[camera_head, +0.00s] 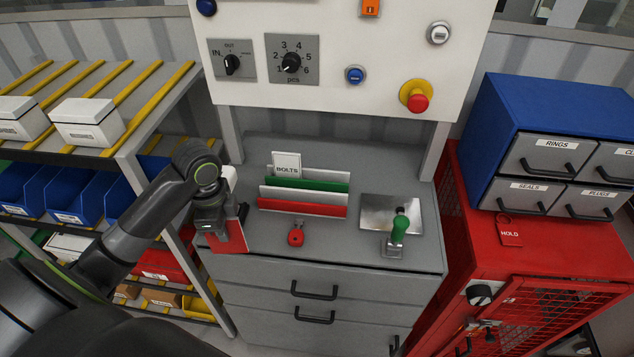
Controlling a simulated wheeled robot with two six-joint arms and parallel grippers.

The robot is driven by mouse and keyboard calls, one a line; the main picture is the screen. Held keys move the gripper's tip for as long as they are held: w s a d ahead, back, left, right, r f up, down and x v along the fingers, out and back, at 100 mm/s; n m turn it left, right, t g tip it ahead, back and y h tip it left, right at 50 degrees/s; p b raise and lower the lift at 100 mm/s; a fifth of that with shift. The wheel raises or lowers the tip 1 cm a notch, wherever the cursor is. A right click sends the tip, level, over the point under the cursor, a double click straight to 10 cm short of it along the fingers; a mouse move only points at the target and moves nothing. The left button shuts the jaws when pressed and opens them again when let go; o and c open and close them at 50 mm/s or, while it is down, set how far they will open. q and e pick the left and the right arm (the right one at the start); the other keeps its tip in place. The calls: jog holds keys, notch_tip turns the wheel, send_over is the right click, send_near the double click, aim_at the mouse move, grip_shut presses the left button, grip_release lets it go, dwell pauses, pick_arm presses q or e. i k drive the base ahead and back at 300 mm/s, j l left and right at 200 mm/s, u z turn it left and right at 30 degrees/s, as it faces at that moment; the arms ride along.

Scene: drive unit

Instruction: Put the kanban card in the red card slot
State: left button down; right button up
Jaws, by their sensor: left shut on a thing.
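My left gripper (222,230) is shut on a red card (236,247), over the left part of the grey counter. The gripper hides much of the card, and no print on it can be read. The card rack (302,196) stands just to the right, with white, green and red strips. Its red card slot (302,208) is the front row. A white card marked BOLTS (287,164) stands upright at the back of the rack. The held card is left of the rack and apart from it. My right gripper is not in view.
A red tag-like piece (296,235) lies in front of the rack. A metal plate with a green-handled lever (398,230) is at the right. A shelf with white boxes (86,122) stands left; a red cabinet (560,245) stands right.

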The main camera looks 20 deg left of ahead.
aim_at(283, 205)
jog(key=i, duration=0.85)
